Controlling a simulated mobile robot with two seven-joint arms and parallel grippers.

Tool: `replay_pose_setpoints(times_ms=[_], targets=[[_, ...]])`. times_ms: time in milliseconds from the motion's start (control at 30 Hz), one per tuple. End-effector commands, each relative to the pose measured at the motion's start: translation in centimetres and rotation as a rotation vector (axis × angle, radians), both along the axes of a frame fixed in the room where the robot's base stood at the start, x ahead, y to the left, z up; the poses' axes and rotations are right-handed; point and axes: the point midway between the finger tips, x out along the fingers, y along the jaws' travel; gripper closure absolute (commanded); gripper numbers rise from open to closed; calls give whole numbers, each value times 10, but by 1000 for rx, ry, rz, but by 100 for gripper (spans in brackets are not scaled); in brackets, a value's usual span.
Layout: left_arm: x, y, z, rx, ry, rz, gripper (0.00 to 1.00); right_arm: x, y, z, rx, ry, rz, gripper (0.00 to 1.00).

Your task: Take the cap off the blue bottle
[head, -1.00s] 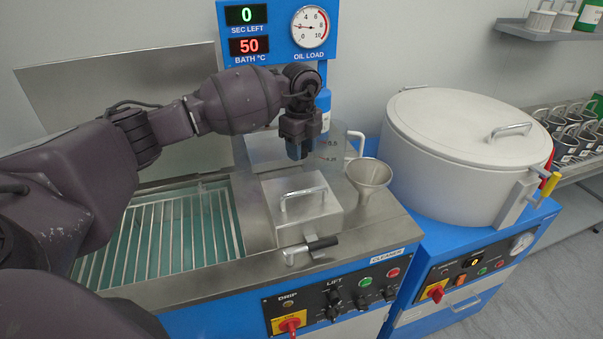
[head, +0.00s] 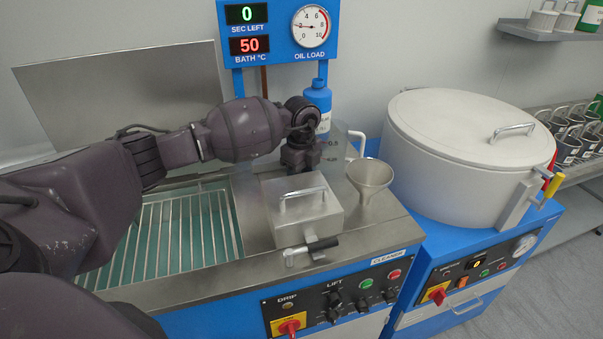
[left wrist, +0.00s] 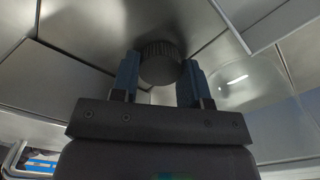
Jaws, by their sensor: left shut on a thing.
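The blue bottle (head: 318,96) stands upright behind my left wrist in the head view, at the back of the steel counter. Its narrow blue neck shows at the top, with no dark cap on it. My left gripper (head: 297,170) points down, low over the counter, in front of the bottle and apart from it. In the left wrist view a dark ribbed round cap (left wrist: 161,63) sits between the two blue fingers of my left gripper (left wrist: 160,80), which is shut on it. The fingertips are partly hidden in the head view. My right gripper is not in view.
A steel lidded box (head: 305,215) with a handle is just in front of the gripper. A metal funnel (head: 370,177) and a clear measuring jug (head: 340,150) are close on its right. A large white lidded drum (head: 455,160) stands further right. A wire rack (head: 170,240) lies left.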

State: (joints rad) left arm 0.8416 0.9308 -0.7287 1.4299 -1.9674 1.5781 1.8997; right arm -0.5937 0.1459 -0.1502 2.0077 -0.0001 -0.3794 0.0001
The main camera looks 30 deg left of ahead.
Motion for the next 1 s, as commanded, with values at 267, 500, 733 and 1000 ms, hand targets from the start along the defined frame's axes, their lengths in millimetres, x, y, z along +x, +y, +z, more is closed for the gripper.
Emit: replay_pose_setpoints(times_ms=[267, 500, 733, 1000], targets=[[0, 0, -3, 0, 0, 0, 37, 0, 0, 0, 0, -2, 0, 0], [0, 0, -3, 0, 0, 0, 33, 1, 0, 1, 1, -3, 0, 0], [1, 0, 11, 1, -2, -1, 33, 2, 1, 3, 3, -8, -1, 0], [1, 1, 61, 2, -5, 0, 33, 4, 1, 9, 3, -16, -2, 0]])
